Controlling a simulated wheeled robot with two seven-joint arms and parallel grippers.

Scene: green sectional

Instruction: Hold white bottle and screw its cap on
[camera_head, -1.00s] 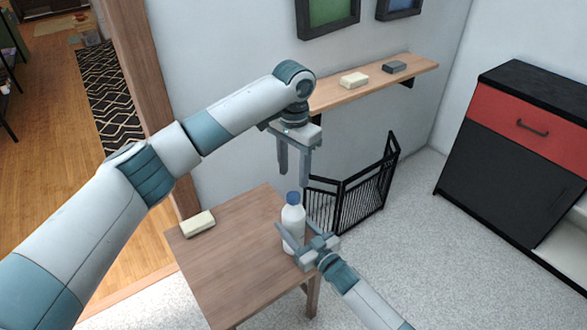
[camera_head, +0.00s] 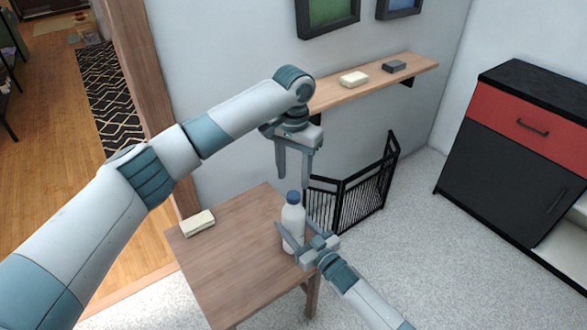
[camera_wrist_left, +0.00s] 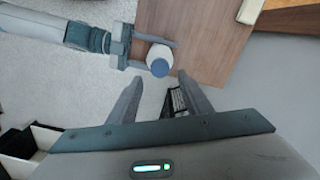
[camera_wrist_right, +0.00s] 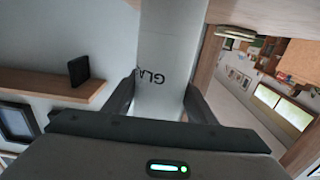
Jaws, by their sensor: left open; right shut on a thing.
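The white bottle (camera_head: 292,226) stands upright at the right edge of the wooden table, with a blue cap (camera_head: 292,197) on its top. My right gripper (camera_head: 291,236) is shut on the bottle's body from the right. In the right wrist view the bottle (camera_wrist_right: 165,62) fills the space between the fingers and shows dark lettering. My left gripper (camera_head: 294,181) is open and empty, pointing down just above the cap. In the left wrist view the cap (camera_wrist_left: 160,67) lies beyond the fingertips, not between them. I cannot tell how tightly the cap sits.
The wooden table (camera_head: 230,268) carries a pale block (camera_head: 198,223) at its left. A wall shelf (camera_head: 375,82) with two small blocks is behind the left gripper. A black folding gate (camera_head: 360,190) stands behind the bottle. The table's middle is clear.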

